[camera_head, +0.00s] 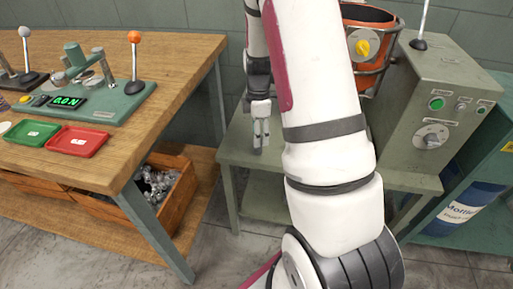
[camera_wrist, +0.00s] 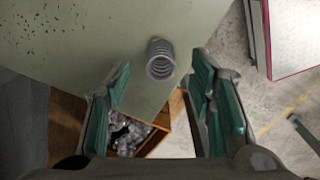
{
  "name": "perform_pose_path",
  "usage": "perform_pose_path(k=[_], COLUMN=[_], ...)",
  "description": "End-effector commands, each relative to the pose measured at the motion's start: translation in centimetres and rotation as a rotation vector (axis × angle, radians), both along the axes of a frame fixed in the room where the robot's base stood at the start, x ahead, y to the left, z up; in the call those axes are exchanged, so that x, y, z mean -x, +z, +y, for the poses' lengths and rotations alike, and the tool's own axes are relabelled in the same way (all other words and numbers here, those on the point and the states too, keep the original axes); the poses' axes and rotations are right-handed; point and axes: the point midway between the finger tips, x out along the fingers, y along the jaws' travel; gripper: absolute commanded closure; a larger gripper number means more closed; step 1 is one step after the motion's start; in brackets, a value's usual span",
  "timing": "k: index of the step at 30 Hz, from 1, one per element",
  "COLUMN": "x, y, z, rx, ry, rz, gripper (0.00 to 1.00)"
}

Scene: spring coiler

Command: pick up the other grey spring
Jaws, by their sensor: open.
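A grey spring (camera_wrist: 160,59) stands on the green table top (camera_wrist: 75,50) in the wrist view, near the table's edge. It lies ahead of and between the spread fingers of my gripper (camera_wrist: 162,108), with no finger touching it. My gripper is open and empty. In the head view my gripper (camera_head: 261,135) hangs over the left part of the low green table (camera_head: 250,156). The spring does not show there; my arm and gripper cover much of that table. No second spring is in view.
A green machine box (camera_head: 440,85) with buttons and a bucket (camera_head: 368,15) stand behind my arm. At left, a wooden bench (camera_head: 105,168) holds a tester (camera_head: 85,90), a green tray (camera_head: 31,132) and a red tray (camera_head: 77,141). A wooden crate (camera_head: 178,205) of scrap sits below.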

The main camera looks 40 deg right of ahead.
Motion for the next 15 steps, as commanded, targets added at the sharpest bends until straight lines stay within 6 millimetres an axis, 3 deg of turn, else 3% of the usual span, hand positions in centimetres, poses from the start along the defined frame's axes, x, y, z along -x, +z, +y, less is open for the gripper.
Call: perform_pose_path(k=[5,15], x=[0.0,0.0], y=[-0.8,-5.2], z=[0.1,0.3], rx=[0.000,0.000], ry=[-0.001,-0.001], rz=[-0.001,0.001], gripper=[0.51,0.51])
